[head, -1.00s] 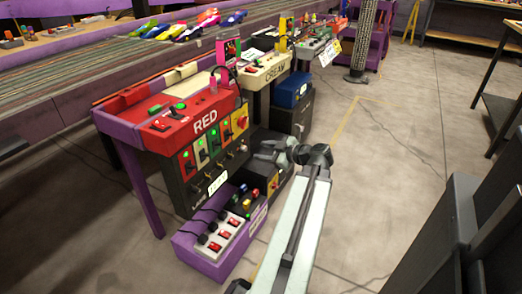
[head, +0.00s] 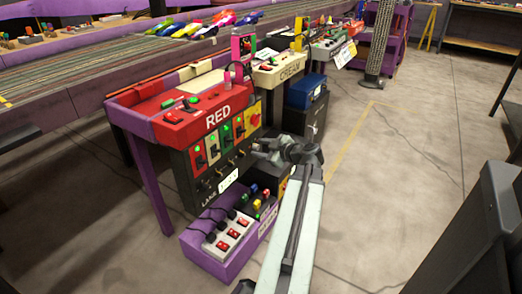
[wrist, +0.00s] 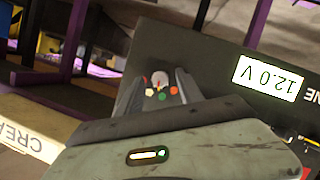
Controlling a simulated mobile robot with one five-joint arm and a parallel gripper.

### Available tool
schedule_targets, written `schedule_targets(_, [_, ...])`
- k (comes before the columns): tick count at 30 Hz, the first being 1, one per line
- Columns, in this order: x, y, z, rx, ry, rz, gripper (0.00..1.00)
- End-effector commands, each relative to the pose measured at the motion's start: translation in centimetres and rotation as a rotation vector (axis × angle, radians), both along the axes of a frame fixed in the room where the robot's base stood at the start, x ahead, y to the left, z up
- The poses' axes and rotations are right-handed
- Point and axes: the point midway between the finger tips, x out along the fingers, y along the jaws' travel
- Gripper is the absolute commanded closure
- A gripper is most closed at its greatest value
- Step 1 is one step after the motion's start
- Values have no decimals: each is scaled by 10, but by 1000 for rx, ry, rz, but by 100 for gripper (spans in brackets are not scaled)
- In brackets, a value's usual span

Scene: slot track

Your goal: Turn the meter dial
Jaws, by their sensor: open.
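The dial (wrist: 159,78) shows in the wrist view as a small pale knob with a red mark. Several coloured dots lie around it on a dark panel (wrist: 215,62). My gripper (wrist: 158,84) is open and empty, with one finger on each side of the dial in the picture. I cannot tell whether the fingers touch it. In the head view, my gripper (head: 267,150) is beside the right end of the dark front panel under the red "RED" console (head: 190,115). The dial cannot be made out there.
A white voltage label (head: 227,180) is on the panel front, with switches above it. A purple box with red switches (head: 227,237) stands below. The cream console (head: 275,72) and a blue box (head: 305,88) are behind. Open floor lies to the right.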

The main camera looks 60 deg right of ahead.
Motion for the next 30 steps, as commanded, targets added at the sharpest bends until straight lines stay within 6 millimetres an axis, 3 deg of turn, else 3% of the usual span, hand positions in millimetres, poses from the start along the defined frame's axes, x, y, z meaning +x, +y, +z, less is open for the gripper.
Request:
schedule_targets(3, [0, 0, 0, 0, 0, 0, 56])
schedule_targets(8, [0, 0, 0, 0, 0, 0, 100])
schedule_targets(20, [0, -1, 1, 53, -1, 1, 100])
schedule_targets(30, [0, -5, 1, 298, -3, 2, 100])
